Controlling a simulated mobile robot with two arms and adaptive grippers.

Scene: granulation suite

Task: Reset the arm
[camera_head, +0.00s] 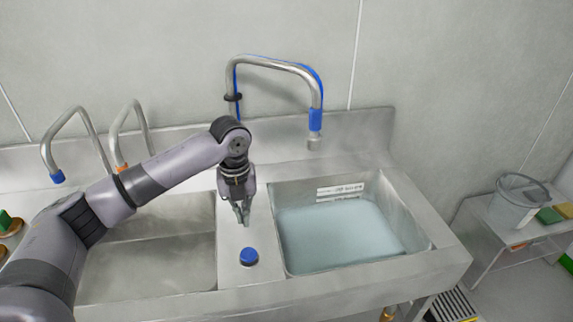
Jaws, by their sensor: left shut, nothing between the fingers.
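My left arm (108,197) reaches in from the lower left across the sink unit. Its gripper (242,222) points down over the steel divider between the two basins. The fingers are together and hold nothing. A round blue knob or cap (249,257) sits on the divider just below the fingertips in the picture, apart from them. My right gripper is not in view.
The right basin (419,236) holds pale bluish water; the left basin (150,285) is partly behind my arm. A tall tap (275,63) with a blue hose stands behind, and two smaller taps (72,112) (127,106) at left. A clear bucket (514,207) stands on a side table.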

